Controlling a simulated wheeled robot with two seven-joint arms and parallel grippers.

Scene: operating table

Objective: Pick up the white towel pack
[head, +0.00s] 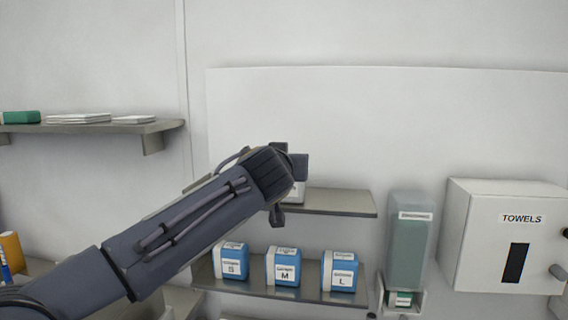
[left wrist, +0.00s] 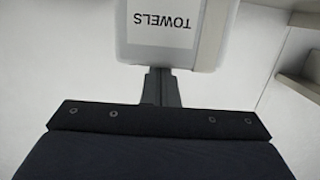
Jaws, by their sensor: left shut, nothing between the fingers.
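The white towel pack (left wrist: 207,50) shows in the left wrist view at the top centre, with an upside-down TOWELS label. In the head view, a small part of a white pack (head: 297,196) shows on the upper wall shelf behind my left gripper (head: 293,165), which hides most of it. In the left wrist view my left gripper (left wrist: 161,86) has its two fingers together and empty, pointing at the pack's labelled side. The tips meet the pack's lower edge in that picture; I cannot tell whether they touch it. My right gripper is out of view.
Several blue-and-white boxes marked S, M and L (head: 284,267) stand on the lower shelf (head: 260,288). The upper shelf (head: 340,203) is bare at its right. A green dispenser (head: 407,245) and a white TOWELS dispenser (head: 500,258) hang at right. Another shelf (head: 95,128) is at upper left.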

